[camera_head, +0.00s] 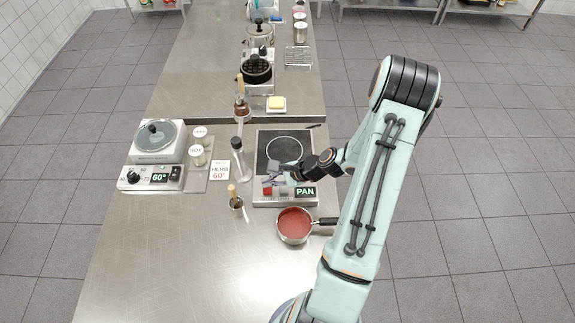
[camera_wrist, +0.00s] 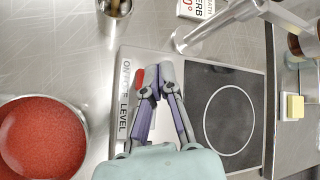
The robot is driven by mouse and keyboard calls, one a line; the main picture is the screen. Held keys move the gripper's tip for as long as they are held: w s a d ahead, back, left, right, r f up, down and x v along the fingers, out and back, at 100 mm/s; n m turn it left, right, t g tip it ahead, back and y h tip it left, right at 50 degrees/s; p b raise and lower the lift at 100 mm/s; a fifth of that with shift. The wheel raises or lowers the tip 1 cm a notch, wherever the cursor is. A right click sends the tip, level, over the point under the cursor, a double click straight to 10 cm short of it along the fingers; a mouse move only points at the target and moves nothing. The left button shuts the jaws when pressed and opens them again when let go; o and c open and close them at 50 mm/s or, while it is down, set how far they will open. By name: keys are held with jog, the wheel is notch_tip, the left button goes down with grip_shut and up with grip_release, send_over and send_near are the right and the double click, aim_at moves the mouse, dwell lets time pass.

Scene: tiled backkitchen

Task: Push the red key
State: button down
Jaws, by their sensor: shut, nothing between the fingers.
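The red key (camera_head: 267,191) is on the front control strip of the hotplate (camera_head: 259,150), left of the display that reads PAN. In the wrist view the red key (camera_wrist: 138,78) shows right beside my left fingertip, partly covered by it. My gripper (camera_head: 272,178) is shut and empty, its tips over the control strip. In the wrist view my gripper (camera_wrist: 158,78) points at the strip between the ON and LEVEL lettering and the dark glass. I cannot tell whether a fingertip touches the key.
A saucepan of red sauce (camera_head: 294,224) stands in front of the hotplate. A small pot with a wooden-handled tool (camera_head: 236,202) and a tall clear cylinder (camera_head: 238,160) stand to its left. The front left counter is clear.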

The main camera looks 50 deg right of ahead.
aim_at(270, 189)
jog(key=shift+r, duration=3)
jog(key=w+a+r+n+g, duration=0.1)
jog(key=w+a+r+n, duration=0.3)
jog(key=a, duration=0.3)
jog(key=w+a+r+n, duration=0.2)
jog(key=a+r+n, duration=0.1)
jog(key=a+r, duration=0.35)
jog(key=s+a+r+n+g, duration=0.1)
jog(key=s+a+r+n, duration=0.4)
jog(key=a, duration=0.4)
jog(key=s+d+f+n+g+h, duration=0.1)
jog(key=s+n+g, duration=0.2)
jog(key=s, duration=0.6)
jog(key=s+d+f+n+g+h, duration=0.1)
jog(key=s+n+g+h, duration=0.1)
jog(key=s+n, duration=0.5)
jog(key=shift+s+d+n+g, duration=0.15)
jog(key=shift+s+n+g, duration=0.25)
jog(key=shift+s+g, duration=0.5)
